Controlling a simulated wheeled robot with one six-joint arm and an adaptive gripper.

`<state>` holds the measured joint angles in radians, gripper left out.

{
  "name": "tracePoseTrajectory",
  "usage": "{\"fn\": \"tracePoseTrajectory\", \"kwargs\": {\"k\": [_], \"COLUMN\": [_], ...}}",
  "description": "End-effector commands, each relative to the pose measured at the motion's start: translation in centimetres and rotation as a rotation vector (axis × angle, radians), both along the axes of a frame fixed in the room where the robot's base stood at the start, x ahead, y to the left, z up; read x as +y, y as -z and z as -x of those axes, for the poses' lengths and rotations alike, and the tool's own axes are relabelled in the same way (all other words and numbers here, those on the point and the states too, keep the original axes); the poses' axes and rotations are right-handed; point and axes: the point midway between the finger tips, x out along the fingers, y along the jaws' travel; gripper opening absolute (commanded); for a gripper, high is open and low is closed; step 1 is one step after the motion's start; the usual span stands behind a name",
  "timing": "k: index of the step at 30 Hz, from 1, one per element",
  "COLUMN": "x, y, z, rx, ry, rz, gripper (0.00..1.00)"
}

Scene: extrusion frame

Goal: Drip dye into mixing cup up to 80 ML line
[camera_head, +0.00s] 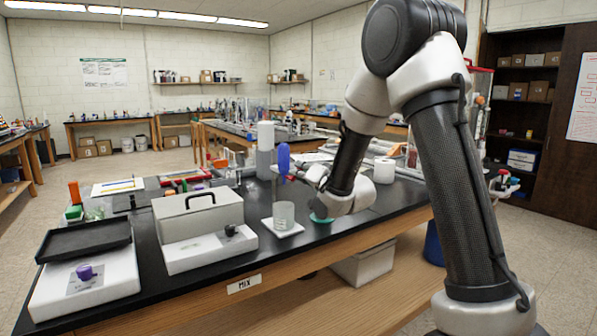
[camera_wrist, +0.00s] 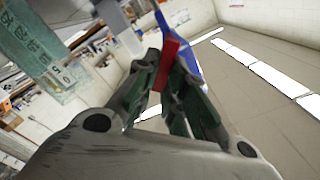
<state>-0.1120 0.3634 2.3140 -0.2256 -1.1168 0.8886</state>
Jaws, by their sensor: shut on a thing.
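My gripper (camera_wrist: 170,70) is shut on a red part (camera_wrist: 172,58) of a blue item, which looks like the dye dropper, in the wrist view. In the head view the blue item (camera_head: 283,158) stands roughly upright above and behind the mixing cup (camera_head: 284,213). The clear cup sits on a white square pad (camera_head: 281,229) on the black bench. My gripper (camera_head: 292,178) is just right of the blue item. A translucent vessel with printed marks (camera_wrist: 58,68) shows at upper left in the wrist view. The liquid level and the dropper's tip cannot be made out.
A green round dish (camera_head: 321,219) lies under my wrist on the bench. A grey box with a handle (camera_head: 198,215) and a white device with a black knob (camera_head: 212,250) stand left of the cup. White rolls (camera_head: 383,171) stand to the right.

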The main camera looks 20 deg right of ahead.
Motion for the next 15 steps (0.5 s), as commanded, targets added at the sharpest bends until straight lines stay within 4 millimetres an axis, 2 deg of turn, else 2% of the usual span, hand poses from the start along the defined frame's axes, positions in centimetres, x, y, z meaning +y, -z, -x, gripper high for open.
{"fn": "tracePoseTrajectory", "kwargs": {"k": [15], "x": [-0.9], "y": [1.4], "z": [-0.2], "rx": [0.132], "ry": [0.002], "rz": [-0.401], "gripper": [0.0]}}
